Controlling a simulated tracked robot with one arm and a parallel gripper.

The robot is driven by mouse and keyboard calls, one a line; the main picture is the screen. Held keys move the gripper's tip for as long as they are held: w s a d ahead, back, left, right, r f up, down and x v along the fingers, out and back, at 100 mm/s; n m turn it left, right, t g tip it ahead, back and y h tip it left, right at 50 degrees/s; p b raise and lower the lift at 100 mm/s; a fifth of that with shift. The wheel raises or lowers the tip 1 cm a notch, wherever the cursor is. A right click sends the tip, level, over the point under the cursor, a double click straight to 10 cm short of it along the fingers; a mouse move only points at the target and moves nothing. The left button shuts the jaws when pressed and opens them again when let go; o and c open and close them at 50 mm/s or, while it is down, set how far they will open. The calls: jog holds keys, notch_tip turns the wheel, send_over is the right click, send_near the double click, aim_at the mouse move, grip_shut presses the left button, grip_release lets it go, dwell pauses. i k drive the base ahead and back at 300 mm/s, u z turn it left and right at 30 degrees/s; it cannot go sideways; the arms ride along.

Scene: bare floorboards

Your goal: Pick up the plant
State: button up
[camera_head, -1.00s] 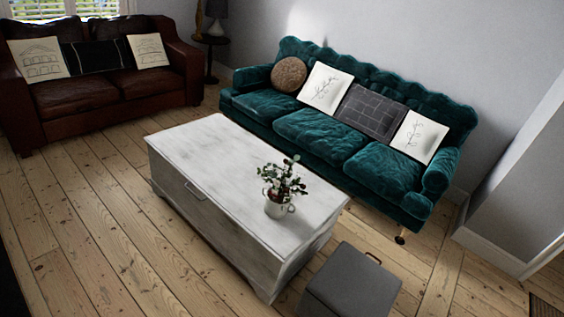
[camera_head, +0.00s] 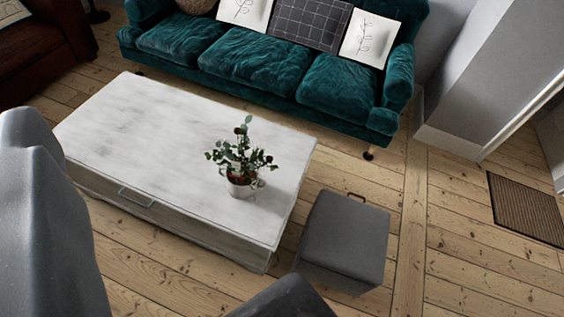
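The plant (camera_head: 241,157) has green leaves and a few dark red blooms. It stands upright in a small pale pot (camera_head: 241,187) with a handle, near the right end of the whitish wooden chest (camera_head: 140,130). Smooth grey parts of mine fill the left edge and show at the bottom middle of the view. I cannot make out clear fingertips on them. They are nearer to the camera than the chest, and nothing of mine touches the plant.
A grey box-like stool (camera_head: 345,235) stands on the floor right of the chest. A teal sofa (camera_head: 255,62) is behind it, and part of a brown sofa (camera_head: 40,55) shows at upper left. A brown mat (camera_head: 525,208) lies at right. Floorboards (camera_head: 450,270) at lower right are clear.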

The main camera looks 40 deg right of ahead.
aim_at(242, 173)
jog(key=z, duration=0.65)
jog(key=i, duration=1.2)
jog(key=z, duration=0.5)
